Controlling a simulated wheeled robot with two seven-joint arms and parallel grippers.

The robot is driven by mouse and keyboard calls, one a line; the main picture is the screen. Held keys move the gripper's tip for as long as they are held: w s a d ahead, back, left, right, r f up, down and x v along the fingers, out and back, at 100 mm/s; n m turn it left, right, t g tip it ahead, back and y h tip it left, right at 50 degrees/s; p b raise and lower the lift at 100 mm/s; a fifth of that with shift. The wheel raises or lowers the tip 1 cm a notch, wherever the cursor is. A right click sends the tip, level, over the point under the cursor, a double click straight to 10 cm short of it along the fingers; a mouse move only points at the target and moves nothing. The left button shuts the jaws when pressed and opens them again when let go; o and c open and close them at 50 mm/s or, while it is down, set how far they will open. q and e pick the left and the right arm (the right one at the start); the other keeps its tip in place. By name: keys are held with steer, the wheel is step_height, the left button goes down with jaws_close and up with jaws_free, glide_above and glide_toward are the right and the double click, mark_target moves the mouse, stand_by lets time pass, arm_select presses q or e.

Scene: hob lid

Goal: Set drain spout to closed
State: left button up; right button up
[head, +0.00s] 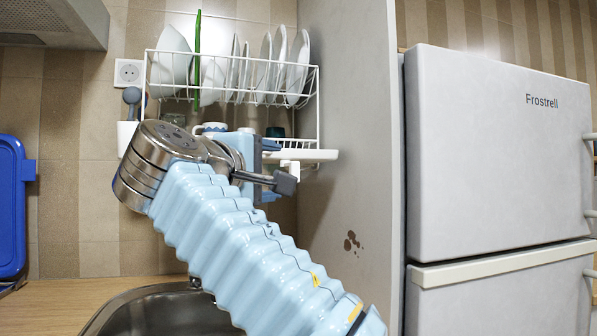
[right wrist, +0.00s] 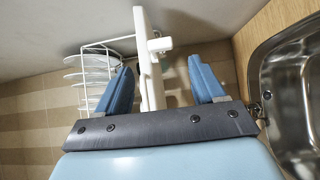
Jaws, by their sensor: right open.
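The white drain spout (right wrist: 160,45) is a small stub on the drip tray (right wrist: 146,20) under the dish rack. In the head view the spout (head: 290,167) hangs below the tray's front edge (head: 318,155), close to the right gripper. My right gripper (right wrist: 162,82) is open, its two blue fingers apart, with part of the white tray showing between them. I cannot tell whether they touch it. In the head view the right gripper (head: 271,168) is partly hidden by my own wrist. My left gripper is not in view.
A white wire rack (head: 318,100) holds several plates and a green item (head: 197,60). A grey side panel (head: 350,130) and the fridge (head: 490,150) stand to the right. A steel sink (head: 165,312) lies below. A blue board (head: 12,205) is at left.

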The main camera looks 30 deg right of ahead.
mark_target(292, 172)
steer(key=p+x, duration=0.2)
steer(key=x, duration=0.8)
steer(key=shift+w+d, duration=0.1)
steer(key=shift+d, duration=0.1)
